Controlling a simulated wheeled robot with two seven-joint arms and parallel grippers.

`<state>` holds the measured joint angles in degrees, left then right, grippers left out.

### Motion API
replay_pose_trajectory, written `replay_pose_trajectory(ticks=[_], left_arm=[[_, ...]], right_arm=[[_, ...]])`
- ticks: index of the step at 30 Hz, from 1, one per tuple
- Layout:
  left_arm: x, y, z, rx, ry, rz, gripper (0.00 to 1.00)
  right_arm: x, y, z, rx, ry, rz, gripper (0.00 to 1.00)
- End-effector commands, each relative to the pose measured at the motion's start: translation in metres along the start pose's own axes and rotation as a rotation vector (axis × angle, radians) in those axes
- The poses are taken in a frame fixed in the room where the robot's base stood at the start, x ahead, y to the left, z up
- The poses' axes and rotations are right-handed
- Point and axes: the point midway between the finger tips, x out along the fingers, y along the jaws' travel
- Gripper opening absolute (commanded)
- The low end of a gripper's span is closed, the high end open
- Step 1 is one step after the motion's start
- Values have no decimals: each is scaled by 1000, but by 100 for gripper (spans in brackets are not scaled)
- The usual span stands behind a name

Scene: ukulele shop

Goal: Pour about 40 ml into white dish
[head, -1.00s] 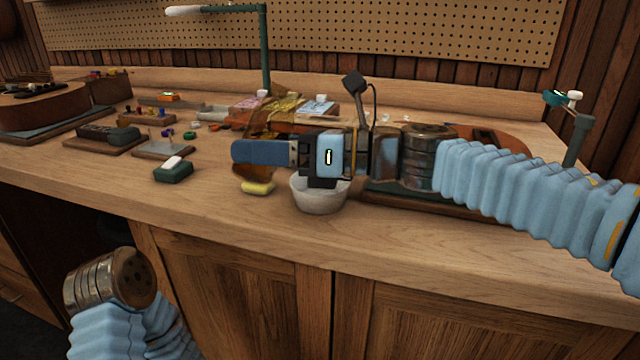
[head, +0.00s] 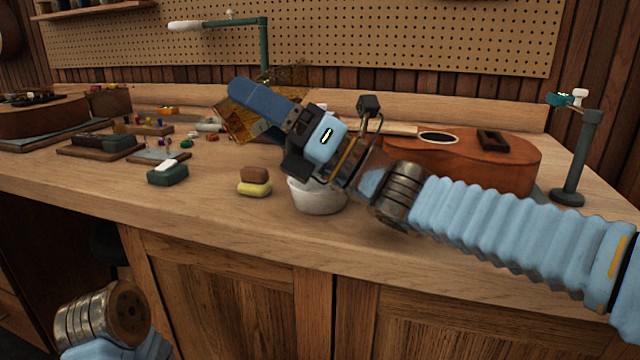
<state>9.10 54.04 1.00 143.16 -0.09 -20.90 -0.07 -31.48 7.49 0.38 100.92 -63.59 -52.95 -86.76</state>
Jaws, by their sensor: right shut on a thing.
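The white dish (head: 318,198) stands near the counter's front edge, its top partly covered by my right gripper. My right gripper (head: 262,105) is tilted, its blue finger pointing up and left. It is shut on an amber, see-through container (head: 238,122), which is tilted and partly hidden behind the finger. The container is up and left of the dish in the picture. I cannot tell the liquid level in the container or in the dish. Only my left arm's metal wrist part shows at the lower left; its gripper is out of view.
A brown block and a yellow block (head: 255,189) lie left of the dish. A green block with a white top (head: 168,173) is farther left. A ukulele body (head: 460,160) lies behind my right arm, near a green stand (head: 577,160). The counter's front left is clear.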

Motion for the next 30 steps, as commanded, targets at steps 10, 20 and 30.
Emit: replay_pose_trajectory(ticks=[10, 20, 30], left_arm=[[-5, 4, 1, 3, -3, 3, 43], [-8, 6, 2, 5, -5, 5, 43], [3, 0, 0, 1, -1, 1, 43]], right_arm=[[8, 9, 10, 51, -69, 21, 28], [12, 13, 15, 76, -103, 31, 28], [13, 14, 17, 106, -148, 45, 28]])
